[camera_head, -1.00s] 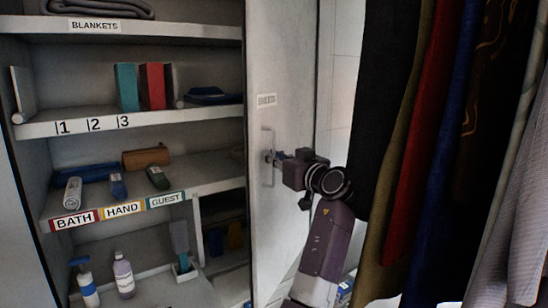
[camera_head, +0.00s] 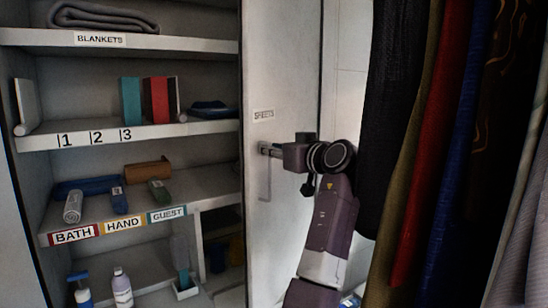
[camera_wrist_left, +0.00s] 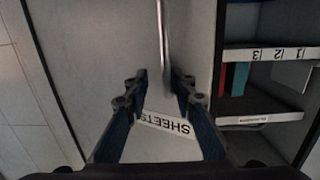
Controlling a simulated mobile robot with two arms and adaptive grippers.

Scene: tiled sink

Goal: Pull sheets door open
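The sheets door (camera_head: 288,85) is a tall pale grey panel right of the open shelves in the head view, with a small "SHEETS" label (camera_head: 263,115). It appears shut, with no gap visible along its edges. Its vertical bar handle (camera_head: 265,185) sits below the label. My left gripper (camera_head: 267,150) is at the handle's upper end. In the left wrist view, the two blue fingers (camera_wrist_left: 161,88) stand apart, with the handle bar (camera_wrist_left: 162,40) between them and space on both sides. The label (camera_wrist_left: 166,123) appears upside down there. My right gripper is out of view.
Open shelves (camera_head: 190,132) on the left hold a folded blanket (camera_head: 105,17), books (camera_head: 150,100), rolled towels (camera_head: 73,207) and bottles (camera_head: 122,288). Hanging clothes (camera_head: 440,150) fill the right side, close to my left arm. A tiled wall (camera_head: 348,90) shows between door and clothes.

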